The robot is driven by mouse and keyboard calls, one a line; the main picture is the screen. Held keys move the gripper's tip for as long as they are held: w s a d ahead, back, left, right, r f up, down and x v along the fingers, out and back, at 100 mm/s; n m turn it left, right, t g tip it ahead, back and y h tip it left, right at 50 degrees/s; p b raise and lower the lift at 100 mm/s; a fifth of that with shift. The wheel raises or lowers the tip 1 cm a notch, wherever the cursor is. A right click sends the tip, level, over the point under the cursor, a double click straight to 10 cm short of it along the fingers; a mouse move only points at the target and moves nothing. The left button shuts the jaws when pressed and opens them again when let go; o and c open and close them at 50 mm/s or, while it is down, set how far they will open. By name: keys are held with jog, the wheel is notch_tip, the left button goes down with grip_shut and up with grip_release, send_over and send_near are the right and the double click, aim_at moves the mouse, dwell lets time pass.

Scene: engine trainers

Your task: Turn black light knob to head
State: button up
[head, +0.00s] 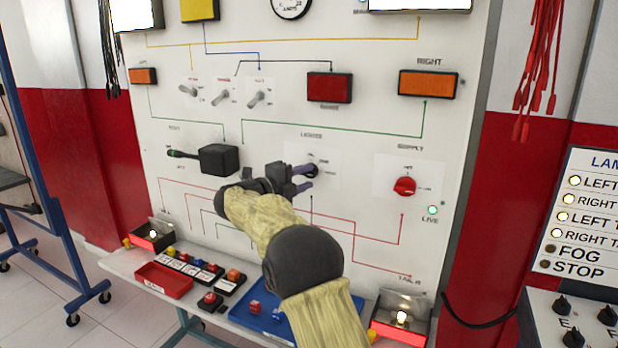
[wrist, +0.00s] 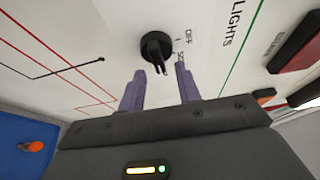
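The black light knob (wrist: 157,47) sits on the white panel under the word LIGHTS. In the wrist view its ridge points down toward my gripper, with the OFF label to its right and a second label, partly hidden by a finger. In the head view the knob (head: 312,171) shows just beyond my fingers, partly covered. My gripper (wrist: 158,82) is open and empty, its two purple fingers apart and short of the knob in the wrist view. In the head view my gripper (head: 304,178) is at the panel; contact cannot be told. The head label is not readable.
A red supply knob (head: 404,186) is to the right, with a lit green LIVE lamp (head: 432,210). A black stalk switch (head: 218,160) is to the left. Below are a red tray (head: 163,281) and a blue tray (head: 243,318). A lamp board (head: 590,215) stands far right.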

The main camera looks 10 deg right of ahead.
jog(key=v, duration=1.5)
jog(key=shift+a, duration=0.1)
